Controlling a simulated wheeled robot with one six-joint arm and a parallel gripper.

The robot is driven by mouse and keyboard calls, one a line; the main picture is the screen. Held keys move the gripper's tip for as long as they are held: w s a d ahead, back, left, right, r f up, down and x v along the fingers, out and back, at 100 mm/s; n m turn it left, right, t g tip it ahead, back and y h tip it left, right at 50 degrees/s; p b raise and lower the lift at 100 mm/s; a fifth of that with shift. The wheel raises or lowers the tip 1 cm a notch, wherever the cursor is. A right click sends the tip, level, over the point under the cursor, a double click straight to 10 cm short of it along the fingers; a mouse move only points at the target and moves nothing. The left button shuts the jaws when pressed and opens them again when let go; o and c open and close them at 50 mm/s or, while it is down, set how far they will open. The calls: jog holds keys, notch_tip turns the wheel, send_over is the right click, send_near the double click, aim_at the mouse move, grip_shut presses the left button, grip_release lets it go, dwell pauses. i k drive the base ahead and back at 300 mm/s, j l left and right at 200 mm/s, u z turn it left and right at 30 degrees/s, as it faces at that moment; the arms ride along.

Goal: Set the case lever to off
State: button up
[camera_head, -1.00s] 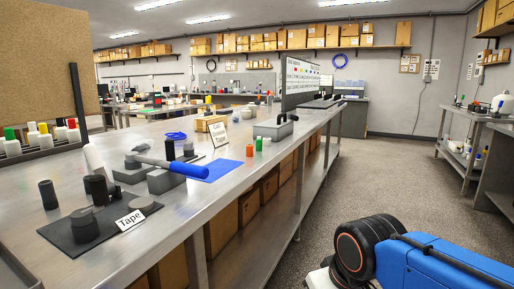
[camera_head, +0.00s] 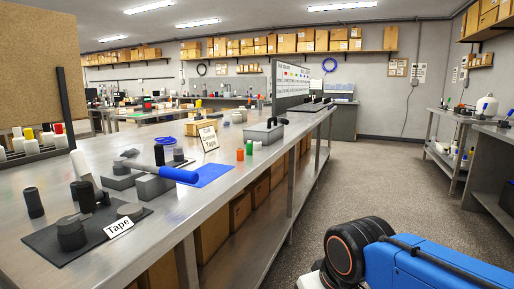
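A grey box (camera_head: 263,133) on the steel bench has a black lever-like part (camera_head: 282,121) at its right end. It may be the case lever; its setting is too small to read. Nearer, a bar with a blue grip (camera_head: 179,174) lies across grey blocks (camera_head: 154,187), its grip over a blue mat (camera_head: 214,174). I cannot tell which of these the task means. My blue arm link and black joint show at the lower right, over the aisle and apart from the bench. My gripper is out of view.
The steel bench (camera_head: 150,245) runs along the left, with cardboard boxes (camera_head: 212,233) beneath. Small orange (camera_head: 240,154) and green bottles stand by the blue mat. The aisle floor (camera_head: 385,185) is clear.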

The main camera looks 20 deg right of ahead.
aim_at(282, 120)
jog(key=i+l+z, duration=0.15)
jog(key=z, duration=0.35)
jog(key=i+l+z, duration=0.1)
jog(key=i+z, duration=0.15)
jog(key=z, duration=0.25)
